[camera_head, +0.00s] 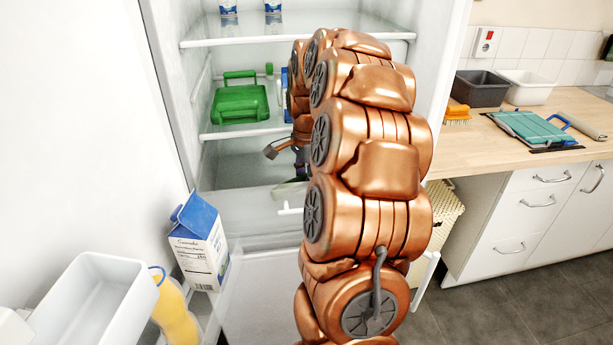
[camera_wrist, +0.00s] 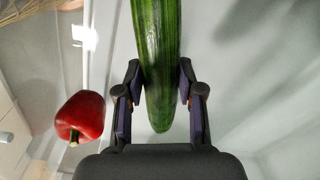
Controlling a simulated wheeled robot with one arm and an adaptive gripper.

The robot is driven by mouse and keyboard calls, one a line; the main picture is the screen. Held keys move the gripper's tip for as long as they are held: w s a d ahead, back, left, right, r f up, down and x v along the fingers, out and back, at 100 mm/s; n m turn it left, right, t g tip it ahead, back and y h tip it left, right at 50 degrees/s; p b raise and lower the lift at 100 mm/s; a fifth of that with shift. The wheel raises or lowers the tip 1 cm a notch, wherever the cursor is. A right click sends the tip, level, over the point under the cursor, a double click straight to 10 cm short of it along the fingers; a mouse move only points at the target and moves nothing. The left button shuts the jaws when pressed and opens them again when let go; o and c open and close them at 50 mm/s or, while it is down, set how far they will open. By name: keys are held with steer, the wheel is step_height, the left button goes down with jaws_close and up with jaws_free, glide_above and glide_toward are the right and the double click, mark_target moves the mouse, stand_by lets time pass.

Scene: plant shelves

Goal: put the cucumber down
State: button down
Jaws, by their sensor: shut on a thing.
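The cucumber (camera_wrist: 157,40) is long and dark green. In the wrist view it lies lengthwise between the two fingers of my gripper (camera_wrist: 160,78), which is shut on it near its rounded end. The far end runs out of the top of that view. In the head view my gripper (camera_head: 301,165) is inside the open fridge, low down below the shelf with the green box. My arm hides much of it there. A pale surface lies beneath the cucumber; I cannot tell whether they touch.
A red pepper (camera_wrist: 80,116) lies left of my gripper in the wrist view. A green box (camera_head: 240,104) stands on the fridge's middle shelf. A blue and white carton (camera_head: 199,245) and a yellow bottle (camera_head: 174,315) are at the lower left. A counter (camera_head: 480,150) stands right.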

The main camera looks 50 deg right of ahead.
steer(key=shift+f+b, duration=0.3)
steer(key=shift+f, duration=0.05)
steer(key=shift+f, duration=0.25)
steer(key=c, duration=0.7)
jaws_free()
steer(key=shift+r, duration=0.15)
steer(key=shift+r+p, duration=0.5)
steer(key=shift+r, duration=0.2)
steer(key=shift+d+r+b, duration=0.1)
steer(key=shift+r+b, duration=0.25)
steer(key=shift+b, duration=0.05)
steer(key=r, duration=0.3)
steer(key=r+b, duration=0.1)
steer(key=r, duration=0.7)
steer(key=shift+s+b, duration=0.3)
steer(key=shift+b, duration=0.1)
